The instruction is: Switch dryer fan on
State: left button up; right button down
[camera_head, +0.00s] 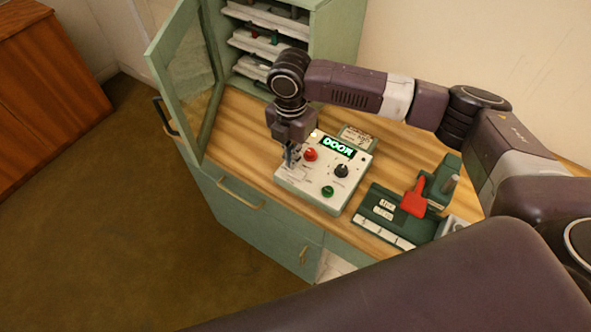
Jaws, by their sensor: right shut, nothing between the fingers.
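A white control box (302,190) lies on the wooden table top. It has a lit green display (338,147), a red button (310,154), a black knob (341,170) and a green button (327,191). My right gripper (289,160) is shut and empty, pointing down over the left part of the box. It hides what lies beneath it, and I cannot tell whether its tips touch the panel. No part I can see is clearly marked as the dryer fan switch. My left gripper is not in view.
A green cabinet (335,50) with shelves and an open glazed door (183,72) stands behind. A dark green device with a red handle (414,198) is right of the box. A small labelled item (358,137) lies behind the box. Bare wood (245,126) shows at left.

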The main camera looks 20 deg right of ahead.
jog(key=shift+f+b, duration=0.35)
jog(key=shift+f, duration=0.8)
dwell(0.5)
notch_tip(320, 180, up, 7)
jog(key=p, duration=0.8)
jog(key=shift+r, duration=0.1)
dwell(0.5)
